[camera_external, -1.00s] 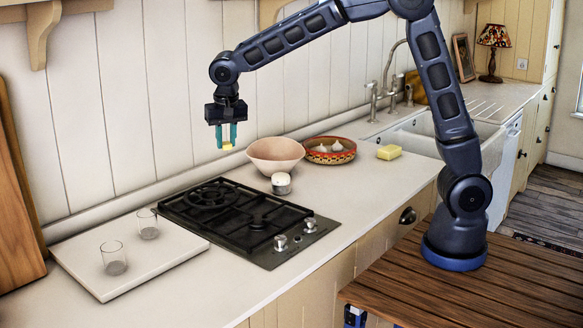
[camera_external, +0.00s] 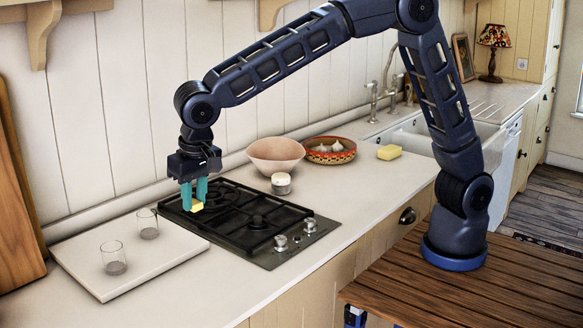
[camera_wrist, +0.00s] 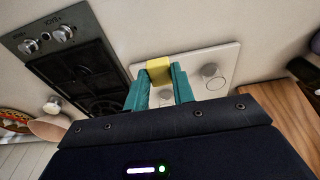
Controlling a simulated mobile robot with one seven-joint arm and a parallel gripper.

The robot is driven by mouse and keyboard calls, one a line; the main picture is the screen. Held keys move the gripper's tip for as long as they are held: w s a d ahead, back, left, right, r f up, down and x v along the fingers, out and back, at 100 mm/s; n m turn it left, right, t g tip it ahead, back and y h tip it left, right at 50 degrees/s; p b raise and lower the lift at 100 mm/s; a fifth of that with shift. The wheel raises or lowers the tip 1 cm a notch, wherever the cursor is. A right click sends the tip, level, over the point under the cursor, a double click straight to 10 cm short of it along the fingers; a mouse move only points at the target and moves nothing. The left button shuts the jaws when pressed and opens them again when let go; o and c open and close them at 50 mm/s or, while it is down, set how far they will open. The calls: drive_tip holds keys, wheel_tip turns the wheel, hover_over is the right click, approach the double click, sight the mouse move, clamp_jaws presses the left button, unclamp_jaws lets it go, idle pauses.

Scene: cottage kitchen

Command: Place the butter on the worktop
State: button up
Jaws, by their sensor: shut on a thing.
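The butter is a small yellow block (camera_external: 197,206) between the teal fingertips of my gripper (camera_external: 195,197). My gripper is shut on it and holds it above the left part of the black hob, near the right edge of the white board. In the wrist view the butter (camera_wrist: 158,70) shows at the fingertips, with the board behind it. The worktop (camera_external: 330,205) is pale and runs along the wall, with bare stretches in front of the board and right of the hob.
The black gas hob (camera_external: 255,222) lies below my gripper. Two glasses (camera_external: 114,262) stand on the white board (camera_external: 95,287) at the left. A pink bowl (camera_external: 275,157), a small white-topped jar (camera_external: 281,184), a patterned bowl with garlic (camera_external: 330,152) and a yellow sponge-like block (camera_external: 390,152) stand farther right.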

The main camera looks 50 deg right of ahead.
sight(202, 285)
wheel_tip(202, 285, down, 20)
drive_tip(key=shift+s+a, duration=0.1)
drive_tip(key=shift+s, duration=0.05)
idle(0.5)
drive_tip(key=shift+f, duration=0.15)
drive_tip(key=o, duration=0.6)
wheel_tip(202, 285, up, 12)
drive_tip(key=s, duration=0.1)
drive_tip(key=shift+s, duration=0.4)
